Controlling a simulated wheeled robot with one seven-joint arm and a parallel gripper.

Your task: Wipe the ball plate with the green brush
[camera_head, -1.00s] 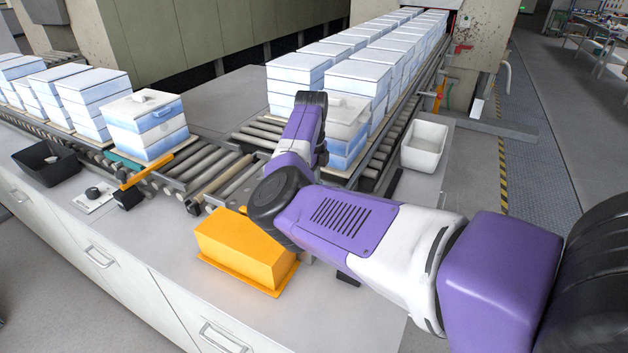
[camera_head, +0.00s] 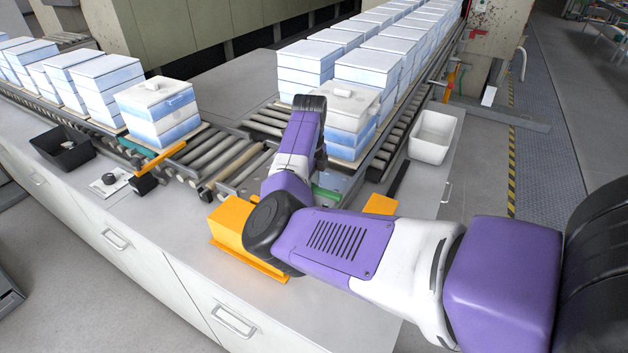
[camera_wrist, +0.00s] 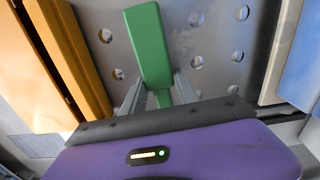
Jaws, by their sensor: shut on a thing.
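My gripper (camera_wrist: 158,95) is shut on the green brush (camera_wrist: 148,45), which stands out between its fingers in the wrist view. The ball plate (camera_wrist: 212,42) is the grey metal surface with several round balls behind the brush. I cannot tell whether the brush touches it. In the head view my purple arm hides the gripper. A small green part, apparently the brush (camera_head: 327,195), shows beside the arm, near the end of the rollers.
An orange box (camera_head: 228,225) stands left of my arm. A stack of white and blue boxes (camera_head: 350,125) is just behind it. A white bin (camera_head: 433,137) stands to the right. A black tray (camera_head: 62,147) and rollers (camera_head: 215,160) lie to the left.

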